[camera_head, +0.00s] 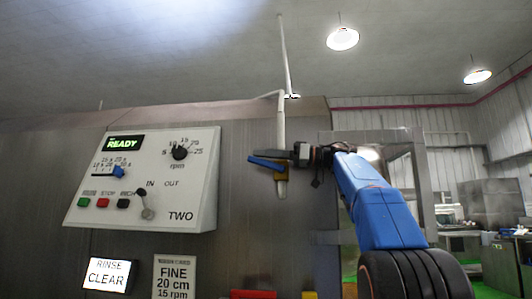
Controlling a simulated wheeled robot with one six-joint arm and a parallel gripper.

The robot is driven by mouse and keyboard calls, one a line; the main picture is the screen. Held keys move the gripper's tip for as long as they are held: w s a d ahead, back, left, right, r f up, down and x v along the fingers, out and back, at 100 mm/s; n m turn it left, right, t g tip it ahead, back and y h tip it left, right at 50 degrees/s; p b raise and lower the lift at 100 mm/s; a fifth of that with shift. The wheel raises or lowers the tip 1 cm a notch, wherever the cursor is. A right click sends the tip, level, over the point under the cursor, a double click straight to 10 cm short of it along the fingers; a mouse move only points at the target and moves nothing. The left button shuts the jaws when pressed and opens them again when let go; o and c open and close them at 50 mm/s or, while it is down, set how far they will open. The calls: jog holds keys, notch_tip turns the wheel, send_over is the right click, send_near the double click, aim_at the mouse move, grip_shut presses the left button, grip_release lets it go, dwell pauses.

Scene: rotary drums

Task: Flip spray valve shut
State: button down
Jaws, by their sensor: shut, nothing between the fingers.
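The spray valve has a blue lever handle (264,162) at the lower part of a pale vertical pipe (281,125). The lever lies across the pipe, roughly level, with its free end to the left and a slight tilt. My gripper (290,155) comes in from the right, at the pipe, beside the right part of the lever. Its fingers are shut with nothing between them. I cannot tell whether they touch the lever. The gripper hides part of the valve body. The pipe's lower end (281,189) shows below it.
A control panel (145,180) marked TWO, with a READY display, knobs and buttons, stands out from the steel wall left of the valve. Below are a RINSE CLEAR sign (107,274) and a FINE card (174,278). A grey metal frame (422,180) stands behind my arm.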

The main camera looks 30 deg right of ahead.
jog(key=shift+w+a+f, duration=0.1)
jog(key=shift+a+f, duration=0.05)
jog(key=shift+f, duration=0.05)
jog(key=v, duration=1.7)
jog(key=shift+d, duration=0.2)
